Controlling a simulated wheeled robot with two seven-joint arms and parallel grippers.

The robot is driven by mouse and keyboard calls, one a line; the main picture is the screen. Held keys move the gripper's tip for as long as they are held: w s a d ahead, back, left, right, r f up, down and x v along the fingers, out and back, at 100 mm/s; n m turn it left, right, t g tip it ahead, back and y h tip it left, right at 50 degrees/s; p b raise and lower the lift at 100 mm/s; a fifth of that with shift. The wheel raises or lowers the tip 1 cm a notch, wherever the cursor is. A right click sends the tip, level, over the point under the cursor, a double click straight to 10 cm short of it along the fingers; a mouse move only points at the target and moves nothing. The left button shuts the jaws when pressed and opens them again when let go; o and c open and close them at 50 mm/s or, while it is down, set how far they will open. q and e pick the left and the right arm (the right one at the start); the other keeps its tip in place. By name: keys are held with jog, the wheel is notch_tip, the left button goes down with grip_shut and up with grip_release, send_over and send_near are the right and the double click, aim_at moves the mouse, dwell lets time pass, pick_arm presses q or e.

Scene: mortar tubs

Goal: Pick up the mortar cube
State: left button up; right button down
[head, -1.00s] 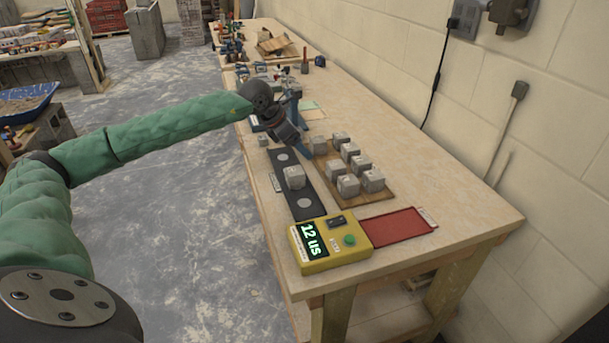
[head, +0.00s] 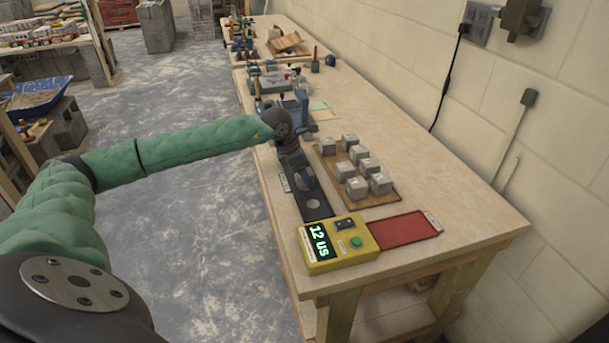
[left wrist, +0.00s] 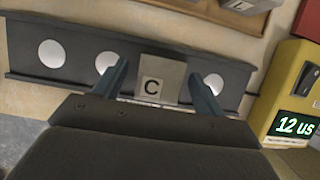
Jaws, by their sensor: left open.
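A grey mortar cube (left wrist: 160,84) marked "C" sits on a black strip with white discs (left wrist: 80,70) in the left wrist view. My left gripper (left wrist: 161,80) is open, one finger on each side of the cube, with visible gaps to it. In the head view the gripper (head: 304,180) is over the black strip (head: 312,196) and hides the cube. Several other grey cubes (head: 357,188) stand on a brown board (head: 384,197) just right of the gripper. My right gripper is not in view.
A yellow meter (head: 338,246) reading "12 us" stands at the near end of the strip. A red mat (head: 405,230) lies to its right. A blue device (head: 290,112) and tools stand farther back. The bench's right side is clear.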

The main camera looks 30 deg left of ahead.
pick_arm(q)
jog(key=shift+w+f, duration=0.15)
jog(key=shift+f, duration=0.25)
jog(key=c, duration=1.1)
jog(key=shift+c, duration=0.7)
jog(key=shift+r, duration=0.15)
